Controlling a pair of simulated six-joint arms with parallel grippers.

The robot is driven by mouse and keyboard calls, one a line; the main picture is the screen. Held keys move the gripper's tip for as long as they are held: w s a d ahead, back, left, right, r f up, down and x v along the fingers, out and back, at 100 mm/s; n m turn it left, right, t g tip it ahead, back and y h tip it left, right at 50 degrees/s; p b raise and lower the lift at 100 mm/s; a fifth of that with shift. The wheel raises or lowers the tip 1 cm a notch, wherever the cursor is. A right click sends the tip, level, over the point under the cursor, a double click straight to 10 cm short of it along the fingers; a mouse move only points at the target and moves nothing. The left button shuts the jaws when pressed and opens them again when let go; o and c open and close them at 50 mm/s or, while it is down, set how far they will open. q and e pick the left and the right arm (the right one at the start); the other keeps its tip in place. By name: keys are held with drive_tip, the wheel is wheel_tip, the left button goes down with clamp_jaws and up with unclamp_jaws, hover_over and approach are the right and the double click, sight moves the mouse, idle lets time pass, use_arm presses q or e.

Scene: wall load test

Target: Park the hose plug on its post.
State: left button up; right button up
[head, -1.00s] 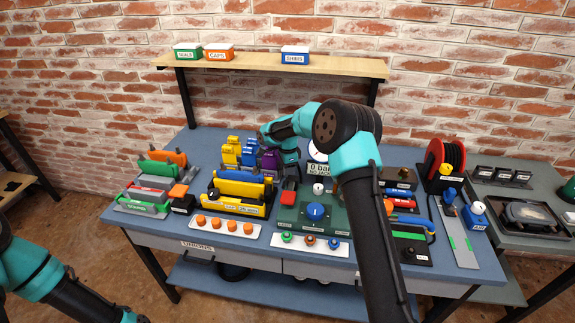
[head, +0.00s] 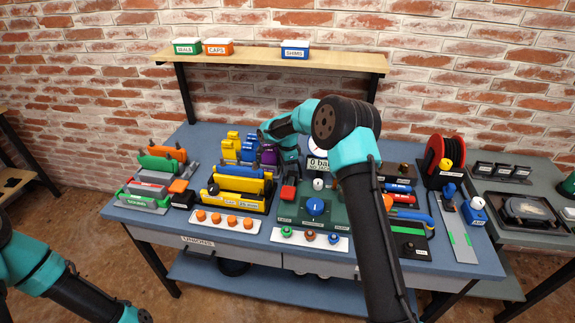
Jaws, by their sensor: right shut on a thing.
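My right gripper (head: 290,178) points down over the left back corner of the green test block (head: 333,214). It is shut, and its fingertips are small and partly hidden. A red block (head: 288,192) shows just below the fingers; it seems to be the hose plug, though its shape is not clear. It sits at or just above the left edge of the green block. I cannot make out a post under it or tell whether it touches one. My left gripper is out of view; only my left arm shows at the lower left.
A blue knob (head: 316,207) and a white cap (head: 318,184) stand on the green block. A red hose reel (head: 438,160) stands at the right.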

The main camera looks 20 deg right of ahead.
drive_tip(key=shift+f, duration=0.8)
drive_tip(key=o, duration=1.1)
drive_tip(key=shift+o, duration=0.7)
drive_tip(key=shift+s, duration=0.1)
drive_tip(key=shift+c, duration=0.3)
drive_tip(key=shift+r, duration=0.25)
drive_tip(key=shift+c, duration=0.2)
drive_tip(key=shift+o, duration=0.9)
drive_tip(key=shift+r, duration=3.75)
